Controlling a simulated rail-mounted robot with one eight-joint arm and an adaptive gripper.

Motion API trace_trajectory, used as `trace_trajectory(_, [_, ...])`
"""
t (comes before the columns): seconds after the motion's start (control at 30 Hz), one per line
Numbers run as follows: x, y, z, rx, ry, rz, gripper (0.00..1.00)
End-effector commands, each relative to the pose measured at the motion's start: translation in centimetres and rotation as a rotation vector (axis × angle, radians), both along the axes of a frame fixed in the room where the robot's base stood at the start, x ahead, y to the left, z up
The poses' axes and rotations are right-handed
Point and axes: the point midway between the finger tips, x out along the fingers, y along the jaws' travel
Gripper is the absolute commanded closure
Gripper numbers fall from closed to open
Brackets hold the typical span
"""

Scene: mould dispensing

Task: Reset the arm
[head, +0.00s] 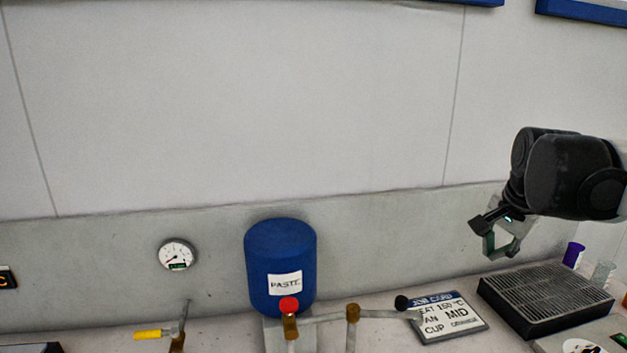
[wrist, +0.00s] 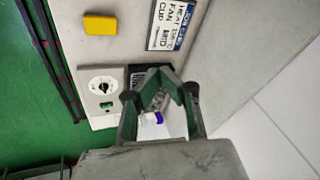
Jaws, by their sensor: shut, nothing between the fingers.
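My gripper (head: 493,250) hangs in the air at the right of the head view, at the end of my dark arm. It is above and a little left of the black slatted tray and apart from it. In the wrist view its green-sided fingers (wrist: 155,78) meet at the tips with nothing held between them. Through the gap behind the tips I see a purple cup (wrist: 158,117) and a pale cup, both far below. The purple cup also stands beyond the tray in the head view (head: 573,254).
A black slatted tray (head: 483,287) lies below my gripper. A job card (head: 450,325) leans left of it. A blue paste drum (head: 263,262), red-knobbed valve (head: 289,305) and gauge (head: 177,254) stand left. The wrist view shows a dial panel (wrist: 90,110) and yellow block (wrist: 100,25).

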Motion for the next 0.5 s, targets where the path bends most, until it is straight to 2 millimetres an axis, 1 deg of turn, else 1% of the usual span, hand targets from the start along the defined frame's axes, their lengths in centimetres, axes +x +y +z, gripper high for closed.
trace_trajectory(0.03, [-1.3,1.8,-0.3,-0.022,-0.007,0.066,1.0])
trace_trajectory(0.2, [-5.1,6.3,-1.5,-0.109,-0.036,0.282,1.0])
trace_trajectory(0.37, [-8.8,10.0,-3.2,-0.195,-0.065,0.482,1.0])
trace_trajectory(0.5, [-11.9,12.7,-5.2,-0.273,-0.092,0.654,1.0])
